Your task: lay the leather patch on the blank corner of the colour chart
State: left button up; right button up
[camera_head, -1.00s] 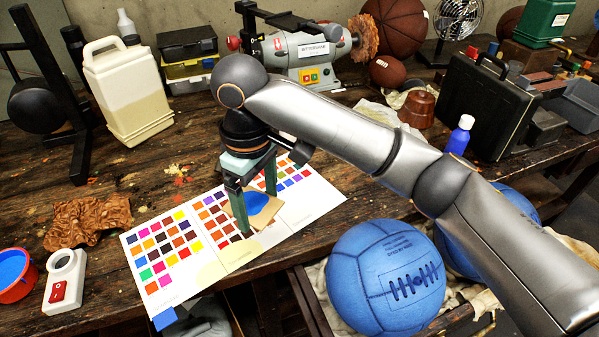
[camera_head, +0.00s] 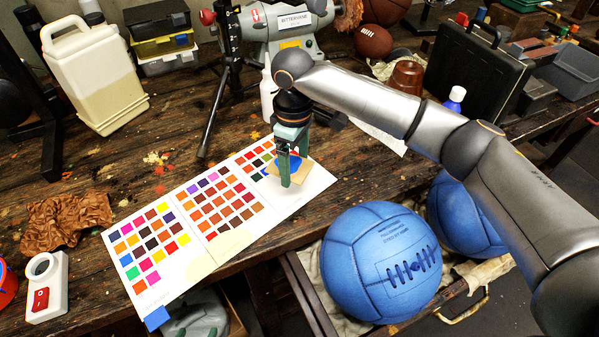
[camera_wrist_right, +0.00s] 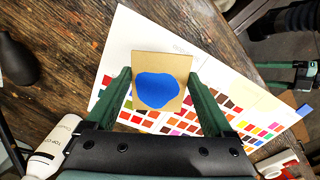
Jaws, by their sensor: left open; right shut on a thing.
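The leather patch is a tan square with a blue blotch (camera_wrist_right: 158,90) in the right wrist view; it also shows in the head view (camera_head: 297,175). My right gripper (camera_head: 293,169) is shut on the patch, a finger at each side. The patch is over the right end of the colour chart (camera_head: 232,247), by its blank white corner; I cannot tell whether it touches. The fingers hide some swatches. My left gripper (camera_wrist_right: 278,74) is open and empty at the right of the right wrist view, beyond the table's front edge.
A white bottle (camera_head: 268,98) and a black tripod (camera_head: 218,110) stand behind the chart. A crumpled brown leather piece (camera_head: 70,218) and a white device (camera_head: 46,285) lie left of it. Blue balls (camera_head: 382,262) sit in an open drawer in front.

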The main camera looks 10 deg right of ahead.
aim_at(299, 165)
jog(key=shift+w+d+f, duration=0.25)
jog(key=shift+d+f, duration=0.15)
jog(key=shift+f, duration=0.15)
jog(key=shift+w+d+f, duration=0.1)
jog(key=shift+d+f, duration=0.1)
jog(key=shift+f, duration=1.6)
jog(key=shift+f, duration=0.15)
jog(key=o, duration=1.2)
jog(key=shift+c, duration=0.2)
notch_tip(299, 165, up, 12)
jog(key=shift+r, duration=0.15)
